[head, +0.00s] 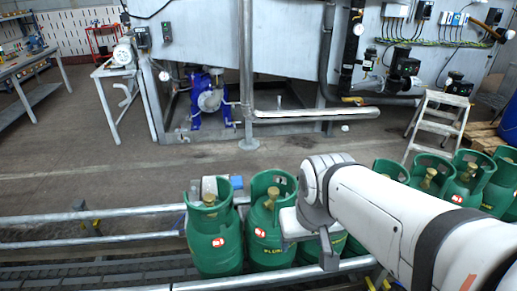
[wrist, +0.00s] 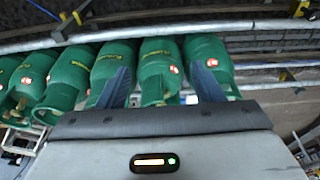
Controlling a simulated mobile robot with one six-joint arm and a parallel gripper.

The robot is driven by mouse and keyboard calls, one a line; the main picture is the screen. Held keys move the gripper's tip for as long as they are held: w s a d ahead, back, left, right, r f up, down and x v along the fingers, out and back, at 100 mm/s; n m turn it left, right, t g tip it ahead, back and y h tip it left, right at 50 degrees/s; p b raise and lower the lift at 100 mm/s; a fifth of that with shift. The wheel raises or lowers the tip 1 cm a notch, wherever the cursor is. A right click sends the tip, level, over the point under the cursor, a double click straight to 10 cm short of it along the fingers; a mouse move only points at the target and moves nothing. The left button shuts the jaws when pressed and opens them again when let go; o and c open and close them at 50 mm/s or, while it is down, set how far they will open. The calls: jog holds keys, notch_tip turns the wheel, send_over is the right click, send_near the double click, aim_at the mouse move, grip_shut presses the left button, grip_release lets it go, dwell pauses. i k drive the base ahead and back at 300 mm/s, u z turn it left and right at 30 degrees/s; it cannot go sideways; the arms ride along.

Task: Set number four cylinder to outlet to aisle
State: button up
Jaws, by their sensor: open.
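Green gas cylinders with brass valves, open collars and red-and-white labels stand upright in a row on the conveyor. In the head view the end cylinder (head: 213,240) is at the left, with a second cylinder (head: 270,225) beside it. My gripper, in the wrist view (wrist: 160,86), is open. Its two dark blue fingers are apart, one to each side of a cylinder (wrist: 159,66) that is second from the right end (wrist: 207,62). I cannot tell whether the fingers reach around it. My wrist and arm hide the middle of the row in the head view. No cylinder numbers are readable.
The conveyor rails (head: 95,214) run across the front, with empty rollers (head: 80,275) left of the row. More cylinders (head: 467,185) stand at the right. Beyond are clear floor (head: 170,175), a step ladder (head: 436,122), a blue pump (head: 208,98) and a workbench (head: 28,65).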

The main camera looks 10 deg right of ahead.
aim_at(263, 233)
jog(key=u, duration=0.05)
jog(key=k, duration=0.55)
jog(key=z, duration=0.55)
jog(key=i, duration=1.3)
jog(key=u, duration=0.5)
